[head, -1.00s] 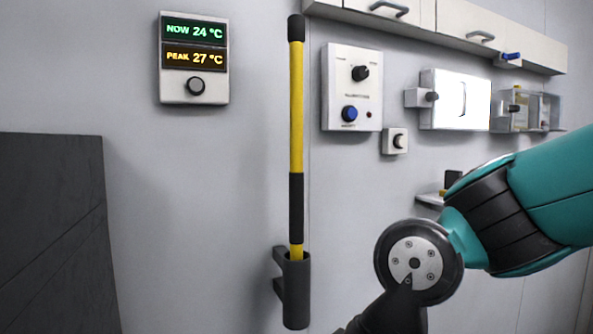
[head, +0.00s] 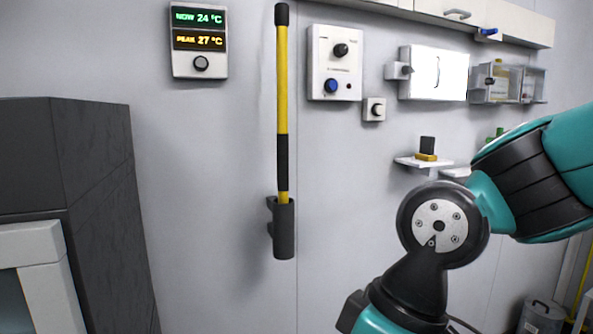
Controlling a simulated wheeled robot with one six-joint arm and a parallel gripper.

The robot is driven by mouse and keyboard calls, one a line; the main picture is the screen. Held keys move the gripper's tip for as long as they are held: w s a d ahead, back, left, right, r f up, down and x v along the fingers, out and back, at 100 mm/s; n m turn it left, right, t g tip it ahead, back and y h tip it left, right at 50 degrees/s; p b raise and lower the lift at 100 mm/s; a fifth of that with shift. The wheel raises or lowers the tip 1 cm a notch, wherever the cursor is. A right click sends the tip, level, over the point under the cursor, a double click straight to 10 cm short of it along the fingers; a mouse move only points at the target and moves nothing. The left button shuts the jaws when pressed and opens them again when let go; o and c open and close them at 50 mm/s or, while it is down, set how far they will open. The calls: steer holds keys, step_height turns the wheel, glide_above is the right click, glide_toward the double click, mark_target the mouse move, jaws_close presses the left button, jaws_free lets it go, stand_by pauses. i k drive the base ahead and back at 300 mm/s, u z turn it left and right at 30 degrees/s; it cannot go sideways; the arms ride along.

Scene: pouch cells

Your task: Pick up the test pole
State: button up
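The test pole (head: 282,95) is a long yellow rod with a black top end and a black grip section lower down. It stands upright against the grey wall, its lower end in a dark tubular holder (head: 284,236) fixed to the wall. Nothing touches it apart from the holder. My teal and black arm shows to the right of the pole, apart from it. My gripper is outside the head view, so its state is hidden.
A dark cabinet (head: 95,190) with a light frame (head: 45,275) stands at the left. A temperature display (head: 199,40), control panel (head: 334,63), lit white box (head: 436,74) and small shelf (head: 424,162) are on the wall. A grey bin (head: 541,317) stands lower right.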

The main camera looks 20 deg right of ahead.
mark_target(282, 10)
steer(key=z, duration=1)
steer(key=i, duration=0.35)
steer(key=u, duration=1.1)
